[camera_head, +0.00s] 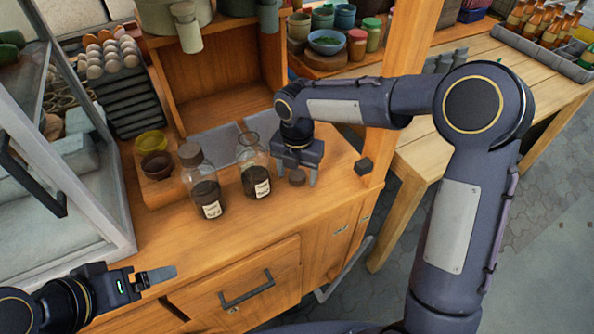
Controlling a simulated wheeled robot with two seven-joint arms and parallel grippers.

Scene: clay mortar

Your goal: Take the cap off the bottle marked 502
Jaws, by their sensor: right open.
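Two glass bottles with dark contents and white labels stand on the wooden counter. The label marks are too small to read, so I cannot tell which is 502. A small dark round cap (297,178) is on or just above the counter, right of the open bottle. My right gripper (298,180) points down with its fingers apart on either side of this cap. My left gripper (158,275) is at the lower left, away from the bottles, its opening unclear.
A small tray (153,190) with a yellow bowl (150,143) and a brown bowl (156,165) stands left of the bottles. A glass-sided case (75,150) stands at the left. The counter front (190,240) is clear. A wooden post (400,60) rises at the right.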

